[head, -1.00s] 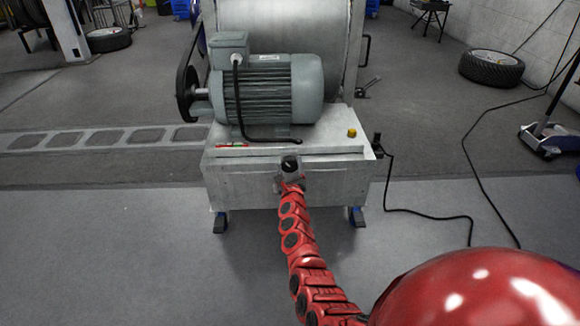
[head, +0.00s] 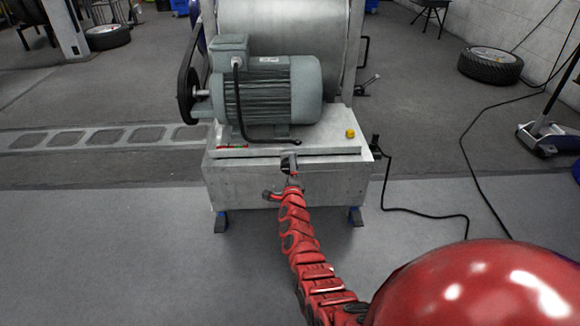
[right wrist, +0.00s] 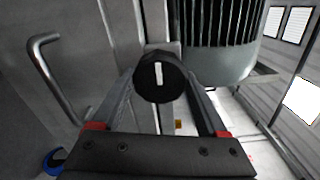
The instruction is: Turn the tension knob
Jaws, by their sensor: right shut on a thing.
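The tension knob (right wrist: 160,78) is a round black knob with a white pointer line. The line stands close to upright in the right wrist view. My right gripper (head: 289,165) is at the upper front of the dynamometer's grey metal base (head: 240,185). Its fingers are shut on the knob, one on each side. In the head view the gripper and wrist largely hide the knob. My left gripper is not in view.
A grey-green finned motor (head: 272,90) stands on the base behind my gripper. A yellow button (head: 350,133) is on the top at the right. A bent metal handle (right wrist: 42,42) shows in the right wrist view. A black cable (head: 425,215) lies on the floor at right.

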